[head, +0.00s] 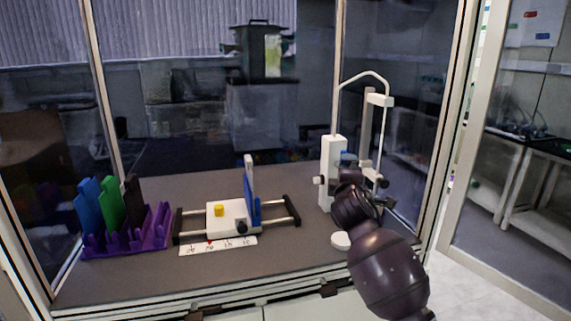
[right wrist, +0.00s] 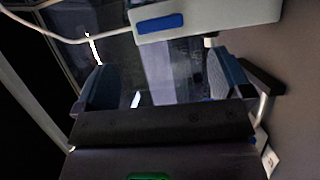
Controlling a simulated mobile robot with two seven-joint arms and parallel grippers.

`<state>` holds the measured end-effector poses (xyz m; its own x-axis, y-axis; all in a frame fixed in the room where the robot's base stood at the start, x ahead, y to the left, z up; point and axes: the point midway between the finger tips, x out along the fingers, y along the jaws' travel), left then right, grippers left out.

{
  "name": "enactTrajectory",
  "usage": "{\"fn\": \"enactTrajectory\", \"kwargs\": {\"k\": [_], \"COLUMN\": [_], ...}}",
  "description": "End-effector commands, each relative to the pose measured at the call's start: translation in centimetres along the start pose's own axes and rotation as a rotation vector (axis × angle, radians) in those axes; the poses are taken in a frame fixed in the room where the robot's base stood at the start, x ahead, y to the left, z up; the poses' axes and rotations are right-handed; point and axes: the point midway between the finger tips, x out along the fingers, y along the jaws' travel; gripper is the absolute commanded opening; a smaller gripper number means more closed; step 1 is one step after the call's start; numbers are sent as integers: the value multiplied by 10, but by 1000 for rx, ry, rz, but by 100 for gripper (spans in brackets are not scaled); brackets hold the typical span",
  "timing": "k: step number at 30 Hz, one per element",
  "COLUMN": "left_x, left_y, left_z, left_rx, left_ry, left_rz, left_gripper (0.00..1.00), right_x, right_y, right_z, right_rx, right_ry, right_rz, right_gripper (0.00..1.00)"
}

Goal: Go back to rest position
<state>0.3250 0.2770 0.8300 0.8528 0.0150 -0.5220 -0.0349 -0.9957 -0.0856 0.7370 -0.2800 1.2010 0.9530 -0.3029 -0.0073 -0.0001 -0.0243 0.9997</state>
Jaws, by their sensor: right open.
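My right arm comes in from the lower right in the head view. My right gripper (head: 348,162) is in front of the white upright device (head: 332,160) and partly hides it. In the right wrist view the two blue-grey fingers of the right gripper (right wrist: 163,82) stand wide apart with nothing held between them. The white body of a device with a blue panel (right wrist: 160,23) lies beyond the fingertips at the top of that view. I cannot tell whether the gripper touches it. My left gripper is not in view.
A purple rack (head: 128,238) with blue, green and dark plates stands at the left. A white sliding fixture (head: 226,215) with a blue upright plate sits mid-table. A marked white strip (head: 218,246) lies before it. Glass panes and frame posts (head: 448,130) enclose the bench.

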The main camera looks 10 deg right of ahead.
Motion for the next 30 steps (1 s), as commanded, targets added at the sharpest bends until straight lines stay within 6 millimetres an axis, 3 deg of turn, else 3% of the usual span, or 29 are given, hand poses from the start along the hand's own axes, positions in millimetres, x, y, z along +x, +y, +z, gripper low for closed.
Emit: {"fn": "enactTrajectory", "kwargs": {"k": [8,12,14,23,30], "left_x": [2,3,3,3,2], "left_y": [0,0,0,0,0], "left_z": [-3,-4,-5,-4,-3], "left_rx": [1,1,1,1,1], "left_ry": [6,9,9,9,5], "left_rz": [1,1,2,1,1], "left_gripper": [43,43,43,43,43], "right_x": [-4,-16,-23,-68,-125], "right_y": [13,26,22,-46,-132], "right_z": [-14,-31,-35,-29,-5], "right_rx": [249,446,529,864,1111], "right_ry": [89,194,234,335,323], "right_rz": [38,57,47,-79,-232], "right_gripper": [97,97,97,97,97]}}
